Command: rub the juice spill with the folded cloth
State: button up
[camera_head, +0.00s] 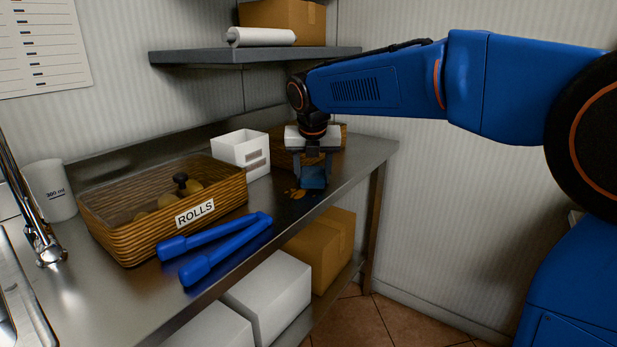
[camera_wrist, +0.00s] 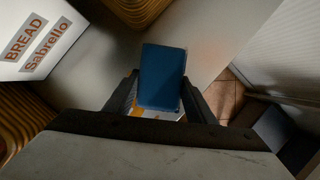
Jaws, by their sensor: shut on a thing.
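The folded cloth (camera_head: 313,179) is a small blue block between the fingers of my gripper (camera_head: 312,172), low over the steel counter near its right end. It also fills the middle of the wrist view (camera_wrist: 162,75), with a finger on each side. My gripper is shut on it. The juice spill (camera_head: 294,193) shows as orange patches on the counter beside and in front of the cloth. In the wrist view, a bit of orange (camera_wrist: 145,112) shows below the cloth. The rest of the spill is hidden. I cannot tell whether the cloth touches the counter.
A shelf (camera_head: 220,56) hangs above. The counter's front edge is close to the spill.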

aim_at(291, 197)
jog(key=shift+w+d, duration=0.35)
jog(key=shift+w, duration=0.1)
jog(key=shift+f, duration=0.15)
jog(key=shift+s, duration=0.1)
jog(key=shift+s+a, duration=0.55)
jog(key=shift+s, duration=0.05)
jog(key=shift+s+a+r, duration=0.1)
jog(key=shift+s+a, duration=0.8)
jog(key=shift+s, duration=0.2)
jog(key=shift+s+a+r, duration=0.1)
jog(key=shift+s+a, duration=0.75)
jog(key=shift+s, duration=0.25)
jog(key=shift+s+a+f, duration=0.1)
jog(key=shift+s+a, duration=0.4)
jog(key=shift+s, duration=0.15)
jog(key=shift+s+a+f, duration=0.1)
jog(key=shift+s+a, duration=0.35)
jog(key=shift+s, duration=0.2)
jog(key=shift+r, duration=3.1)
